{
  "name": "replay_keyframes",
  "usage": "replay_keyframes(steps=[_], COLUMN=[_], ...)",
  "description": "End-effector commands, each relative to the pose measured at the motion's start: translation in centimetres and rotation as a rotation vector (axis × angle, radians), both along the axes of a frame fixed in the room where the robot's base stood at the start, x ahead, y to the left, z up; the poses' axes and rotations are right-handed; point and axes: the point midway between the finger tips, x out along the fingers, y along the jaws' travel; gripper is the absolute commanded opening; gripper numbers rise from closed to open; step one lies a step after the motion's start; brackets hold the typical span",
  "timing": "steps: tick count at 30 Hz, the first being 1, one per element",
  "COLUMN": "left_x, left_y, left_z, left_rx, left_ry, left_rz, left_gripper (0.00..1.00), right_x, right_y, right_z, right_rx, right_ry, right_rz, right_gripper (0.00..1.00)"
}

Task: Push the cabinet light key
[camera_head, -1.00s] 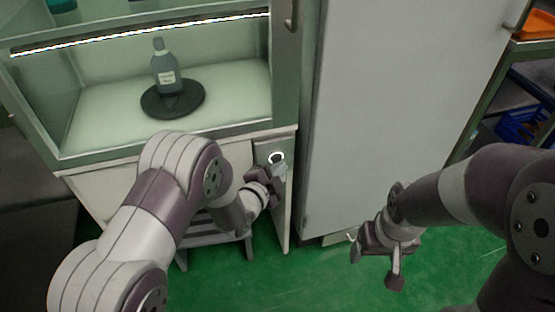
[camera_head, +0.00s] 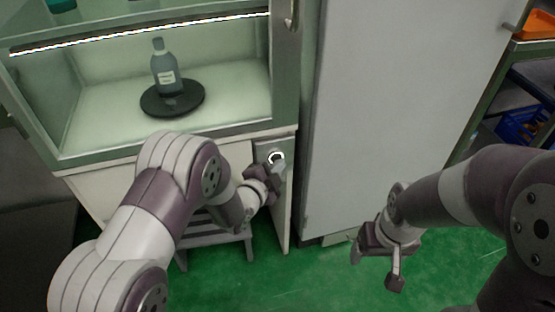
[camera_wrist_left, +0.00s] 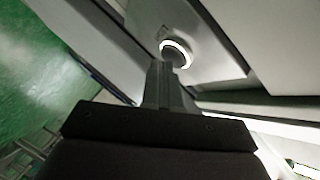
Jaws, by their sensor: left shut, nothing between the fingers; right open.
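The cabinet light key is a round button with a lit white ring (camera_head: 277,157) on the cabinet's narrow front panel. It also shows in the left wrist view (camera_wrist_left: 176,52), just beyond the fingertips. My left gripper (camera_head: 277,168) is shut and empty, its tips right at the lower edge of the key. In the left wrist view its closed fingers (camera_wrist_left: 161,72) overlap the ring's lower left side; I cannot tell whether they touch it. My right gripper (camera_head: 376,270) is open and empty, low over the green floor at the right.
The lit cabinet (camera_head: 100,110) holds a grey bottle (camera_head: 164,70) on a black round plate (camera_head: 150,104). A tall grey-white door panel (camera_head: 400,100) stands right of the key. A stool (camera_head: 222,238) is under the cabinet. A blue crate (camera_head: 520,127) sits in a rack at far right.

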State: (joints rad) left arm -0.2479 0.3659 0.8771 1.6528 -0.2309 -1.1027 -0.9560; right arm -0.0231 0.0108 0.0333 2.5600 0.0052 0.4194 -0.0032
Motion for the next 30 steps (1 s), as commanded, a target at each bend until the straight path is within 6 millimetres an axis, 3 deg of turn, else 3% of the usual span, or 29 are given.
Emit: replay_keyframes(steps=[10,18,26,30], left_x=[0.0,-1.5,-1.7,-3.1], left_y=[0.0,-0.5,-0.6,-1.1], left_z=[0.0,0.0,0.0,0.1], left_rx=[0.0,0.0,0.0,0.0], left_ry=[0.0,0.001,0.001,0.001], left_rz=[0.0,-0.001,-0.001,-0.002], left_gripper=[0.0,0.0,0.0,0.0], right_x=[0.0,0.0,0.0,0.0], right_y=[0.0,0.0,0.0,0.0], right_z=[0.0,0.3,0.3,0.8], right_rx=[0.0,0.0,0.0,0.0], right_ry=[0.0,0.0,0.0,0.0], right_rz=[0.0,0.0,0.0,0.0], right_gripper=[0.77,0.77,0.77,0.77])
